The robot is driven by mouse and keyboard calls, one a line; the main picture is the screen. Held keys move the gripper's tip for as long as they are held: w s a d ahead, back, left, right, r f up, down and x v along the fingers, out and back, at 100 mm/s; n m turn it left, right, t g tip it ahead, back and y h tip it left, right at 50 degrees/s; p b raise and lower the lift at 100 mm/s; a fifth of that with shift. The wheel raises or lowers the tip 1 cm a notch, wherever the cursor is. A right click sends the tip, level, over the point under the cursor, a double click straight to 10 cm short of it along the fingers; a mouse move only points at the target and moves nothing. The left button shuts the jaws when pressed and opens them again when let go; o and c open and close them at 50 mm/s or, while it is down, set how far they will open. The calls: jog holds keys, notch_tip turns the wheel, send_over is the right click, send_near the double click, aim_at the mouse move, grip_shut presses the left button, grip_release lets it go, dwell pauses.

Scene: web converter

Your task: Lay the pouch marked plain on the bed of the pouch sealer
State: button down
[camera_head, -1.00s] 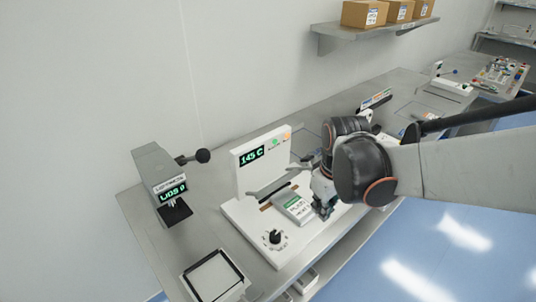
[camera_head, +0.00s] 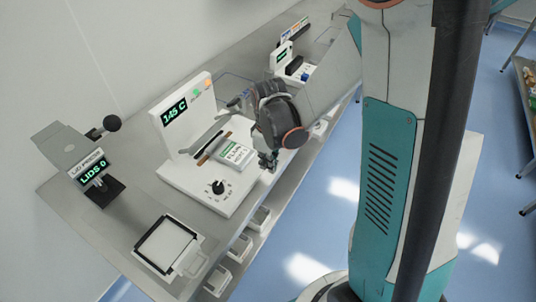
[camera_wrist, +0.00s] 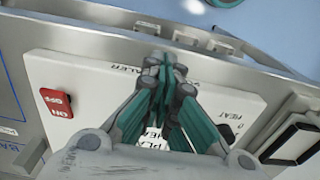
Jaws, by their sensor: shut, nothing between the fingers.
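The pouch marked PLAIN (camera_head: 234,151), white with a green band, lies on the bed of the pouch sealer (camera_head: 176,172), in front of the brown sealing strip and below the raised bar. The sealer's display reads 145 C. My gripper (camera_head: 268,163) is shut and empty, just right of the pouch near the sealer's right edge. In the wrist view my closed fingers (camera_wrist: 165,75) cover most of the pouch (camera_wrist: 155,145); only part of its lettering shows. I cannot tell whether the fingertips touch the sealer.
A lid press reading LIDS 0 (camera_head: 92,170) stands at the left. A framed white tray (camera_head: 168,245) sits at the bench's front. A second device (camera_head: 292,70) stands behind. Small bins (camera_head: 218,280) hang along the bench edge. A red switch (camera_wrist: 56,103) is on the sealer.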

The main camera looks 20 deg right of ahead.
aim_at(252, 165)
notch_tip(252, 165, down, 2)
jog(key=shift+f, duration=0.1)
jog(key=shift+w+a+r, duration=0.15)
jog(key=shift+w+a, duration=0.25)
jog(key=shift+w, duration=0.15)
jog(key=shift+w+a+r, duration=0.15)
jog(key=shift+w+a, duration=0.25)
jog(key=shift+w, duration=0.15)
jog(key=shift+w+a+r+b, duration=0.1)
jog(key=shift+w+a+b, duration=0.3)
jog(key=shift+w, duration=0.15)
jog(key=shift+w+a, duration=0.55)
jog(key=shift+w, duration=0.2)
